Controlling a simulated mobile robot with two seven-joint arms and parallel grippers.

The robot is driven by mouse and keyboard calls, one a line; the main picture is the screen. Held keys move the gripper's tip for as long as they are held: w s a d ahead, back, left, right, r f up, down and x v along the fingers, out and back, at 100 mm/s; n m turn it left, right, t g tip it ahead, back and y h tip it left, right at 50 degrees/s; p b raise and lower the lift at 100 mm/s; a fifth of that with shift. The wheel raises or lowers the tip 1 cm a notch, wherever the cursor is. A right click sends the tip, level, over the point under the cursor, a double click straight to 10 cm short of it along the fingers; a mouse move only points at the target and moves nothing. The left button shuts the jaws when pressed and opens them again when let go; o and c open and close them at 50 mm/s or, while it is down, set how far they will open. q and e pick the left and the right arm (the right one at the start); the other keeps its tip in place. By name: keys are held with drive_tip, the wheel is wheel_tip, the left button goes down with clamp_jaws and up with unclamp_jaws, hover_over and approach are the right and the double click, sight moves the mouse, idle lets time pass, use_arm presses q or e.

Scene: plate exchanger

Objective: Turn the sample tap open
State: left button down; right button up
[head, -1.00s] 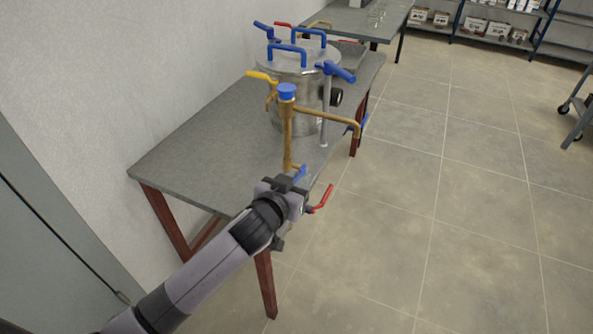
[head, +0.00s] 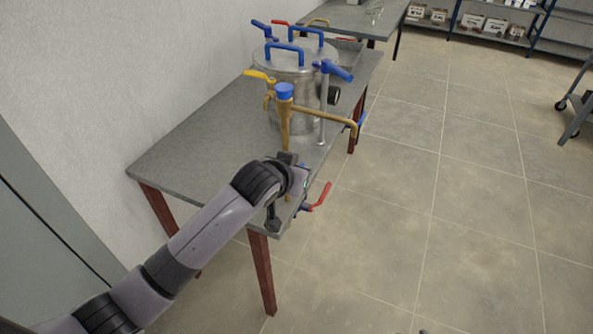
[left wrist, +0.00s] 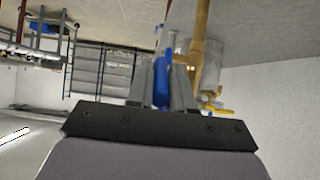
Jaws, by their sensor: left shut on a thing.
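A blue lever handle (left wrist: 162,80) stands between the two grey fingers of my left gripper (left wrist: 162,88) in the left wrist view. The gripper is shut on this handle. In the head view my left gripper (head: 298,182) is at the lower end of an upright brass pipe (head: 285,122), by the table's front corner. There it hides the blue lever and most of the fitting behind it. I cannot tell how far the lever is turned. A red lever (head: 320,197) sticks out just right of the gripper.
A steel vessel (head: 292,64) with blue handles stands on the grey table (head: 190,150). The wall is left; the tiled floor at right is open.

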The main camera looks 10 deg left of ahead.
use_arm(q)
drive_tip(key=c, duration=1.1)
unclamp_jaws()
drive_tip(key=shift+s, duration=0.1)
drive_tip(key=shift+v, duration=3.55)
